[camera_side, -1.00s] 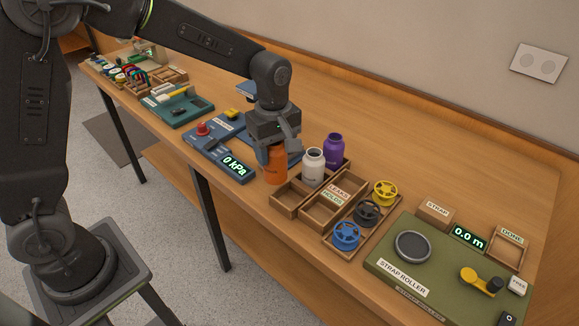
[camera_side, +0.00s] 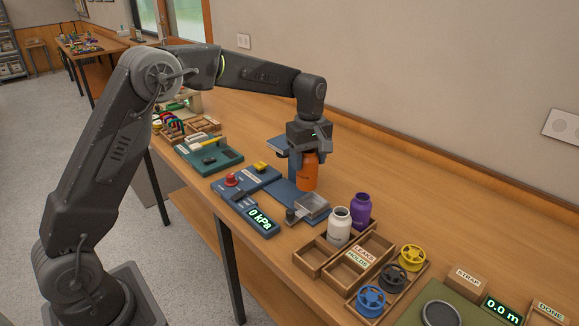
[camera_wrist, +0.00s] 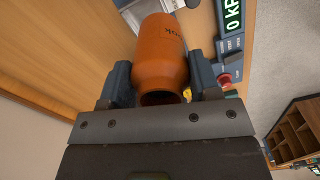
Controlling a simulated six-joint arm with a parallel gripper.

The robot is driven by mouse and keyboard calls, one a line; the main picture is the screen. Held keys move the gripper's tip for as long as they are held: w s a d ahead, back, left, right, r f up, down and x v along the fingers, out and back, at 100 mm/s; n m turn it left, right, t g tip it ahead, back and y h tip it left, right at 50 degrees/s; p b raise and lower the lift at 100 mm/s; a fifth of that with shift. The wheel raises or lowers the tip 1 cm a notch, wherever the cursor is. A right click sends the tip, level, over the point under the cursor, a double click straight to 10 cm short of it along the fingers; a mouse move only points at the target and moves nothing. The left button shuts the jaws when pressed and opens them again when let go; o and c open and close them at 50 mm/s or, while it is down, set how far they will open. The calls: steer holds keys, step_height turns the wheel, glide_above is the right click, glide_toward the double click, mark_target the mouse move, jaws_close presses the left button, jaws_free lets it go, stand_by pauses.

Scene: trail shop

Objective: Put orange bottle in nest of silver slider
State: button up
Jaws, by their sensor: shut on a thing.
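My gripper (camera_side: 308,145) is shut on the orange bottle (camera_side: 308,172), which hangs upright below it. In the wrist view my gripper (camera_wrist: 165,88) has one finger on each side of the orange bottle (camera_wrist: 163,50). The silver slider (camera_side: 313,207) is a small metal piece at the near right end of the blue tester (camera_side: 287,194). The bottle is above and behind the slider in the side view, apart from it. The slider's nest cannot be made out clearly. A grey piece, likely the slider, shows at the wrist view's top edge.
A white bottle (camera_side: 339,226) and a purple bottle (camera_side: 361,210) stand in a wooden tray (camera_side: 311,257) right of the tester. The display (camera_side: 260,219) reads 0 kPa. A red button (camera_side: 231,180) is to the left. Bare table lies behind the bottle.

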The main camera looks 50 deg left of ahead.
steer(key=w, duration=0.1)
steer(key=w+f, duration=0.1)
steer(key=shift+w+a, duration=0.2)
steer(key=shift+w, duration=0.15)
steer(key=shift+f, duration=2.25)
steer(key=shift+f, duration=0.2)
steer(key=shift+f, duration=0.25)
steer(key=shift+f, duration=0.45)
steer(key=shift+f, duration=0.35)
steer(key=shift+f, duration=0.25)
steer(key=o, duration=1.1)
